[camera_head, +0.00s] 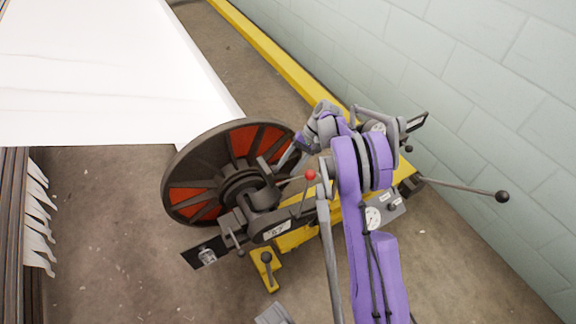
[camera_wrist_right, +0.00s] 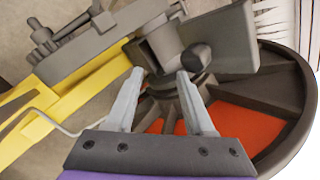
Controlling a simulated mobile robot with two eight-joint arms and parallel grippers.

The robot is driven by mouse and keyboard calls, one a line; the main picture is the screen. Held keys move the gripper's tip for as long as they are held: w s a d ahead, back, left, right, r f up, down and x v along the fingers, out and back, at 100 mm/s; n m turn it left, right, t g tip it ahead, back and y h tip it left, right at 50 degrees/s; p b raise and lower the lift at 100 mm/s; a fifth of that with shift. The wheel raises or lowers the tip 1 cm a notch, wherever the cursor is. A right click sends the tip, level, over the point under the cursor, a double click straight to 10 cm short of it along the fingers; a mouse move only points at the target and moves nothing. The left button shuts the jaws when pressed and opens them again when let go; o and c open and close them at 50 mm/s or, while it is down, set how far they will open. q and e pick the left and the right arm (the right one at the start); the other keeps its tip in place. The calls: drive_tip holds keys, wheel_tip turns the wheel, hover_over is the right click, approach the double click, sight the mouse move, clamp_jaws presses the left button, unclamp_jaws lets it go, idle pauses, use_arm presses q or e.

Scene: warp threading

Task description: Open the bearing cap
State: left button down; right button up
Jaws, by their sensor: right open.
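The bearing cap appears to be part of the dark metal bearing assembly (camera_head: 262,197) at the hub of the dark and red beam wheel (camera_head: 183,193). I cannot tell its exact outline or how far it is open. In the right wrist view a dark block with a flat plate (camera_wrist_right: 222,38) and a round black knob (camera_wrist_right: 196,57) sits just beyond my fingertips. My right gripper (camera_head: 284,160) comes down from the upper right beside the hub. It is open, and its two grey fingers (camera_wrist_right: 160,76) are apart with nothing clearly held. My left gripper is not in view.
A red-knobbed lever (camera_head: 310,175) stands close to my right arm. A long black-knobbed lever (camera_head: 465,187) sticks out to the right. A yellow frame (camera_head: 262,45) runs along the block wall (camera_head: 490,70). White warp sheet (camera_head: 110,70) fills the upper left.

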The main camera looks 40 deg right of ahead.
drive_tip(key=shift+r, duration=0.15)
drive_tip(key=p+v, duration=0.2)
drive_tip(key=v, duration=0.8)
drive_tip(key=shift+d+r, duration=0.15)
drive_tip(key=shift+d, duration=0.1)
